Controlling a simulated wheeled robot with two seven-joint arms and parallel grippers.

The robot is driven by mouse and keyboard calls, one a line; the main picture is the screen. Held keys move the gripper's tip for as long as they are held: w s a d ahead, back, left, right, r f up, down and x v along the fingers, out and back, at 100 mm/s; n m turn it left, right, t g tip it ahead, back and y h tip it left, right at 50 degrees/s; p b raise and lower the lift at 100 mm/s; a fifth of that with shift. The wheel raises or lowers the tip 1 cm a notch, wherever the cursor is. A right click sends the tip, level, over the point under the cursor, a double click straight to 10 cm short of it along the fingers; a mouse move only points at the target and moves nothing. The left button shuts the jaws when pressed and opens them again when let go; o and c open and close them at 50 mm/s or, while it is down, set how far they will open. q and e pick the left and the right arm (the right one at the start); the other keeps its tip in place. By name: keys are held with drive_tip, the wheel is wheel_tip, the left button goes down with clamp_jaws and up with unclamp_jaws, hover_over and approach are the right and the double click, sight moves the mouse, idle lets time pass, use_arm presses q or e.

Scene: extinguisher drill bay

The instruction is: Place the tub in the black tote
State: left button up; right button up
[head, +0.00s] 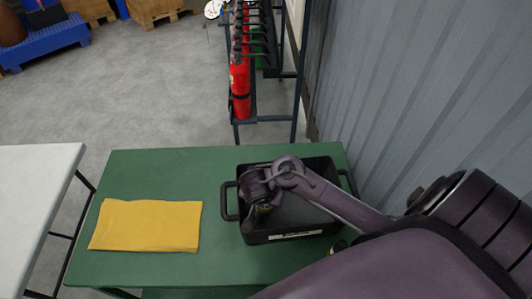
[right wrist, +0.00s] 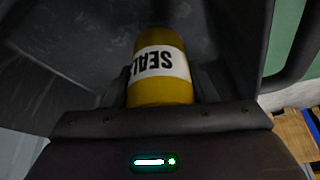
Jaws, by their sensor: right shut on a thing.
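The tub (right wrist: 160,93) is a yellow cylinder with a white label reading "SEALS", upside down in the right wrist view. My right gripper (right wrist: 162,88) is shut on it, with dark fingers on either side. The black tote (head: 262,238) stands on the green table, with a pale label on its front wall and a handle at each end. In the head view my right gripper (head: 262,208) points down over the left part of the tote, mostly hiding the tub. Tote walls (right wrist: 50,45) surround the tub in the wrist view; I cannot tell whether it touches the floor. My left gripper is not in view.
A folded yellow cloth (head: 148,226) lies on the left of the green table (head: 165,172). A white table (head: 30,190) stands at the left. Red extinguishers (head: 240,82) hang on a rack behind. A grey corrugated wall (head: 420,90) is close on the right.

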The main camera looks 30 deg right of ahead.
wheel_tip(320, 180, down, 4)
drive_tip(key=shift+d+r+b, duration=0.1)
drive_tip(key=shift+r+b, duration=0.1)
drive_tip(key=shift+b, duration=0.65)
drive_tip(key=shift+f, duration=0.1)
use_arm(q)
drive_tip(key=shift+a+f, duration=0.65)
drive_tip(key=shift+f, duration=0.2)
use_arm(e)
drive_tip(key=shift+f, duration=0.15)
drive_tip(key=o, duration=1)
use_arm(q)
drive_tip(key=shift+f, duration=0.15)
use_arm(e)
drive_tip(key=shift+o, duration=0.2)
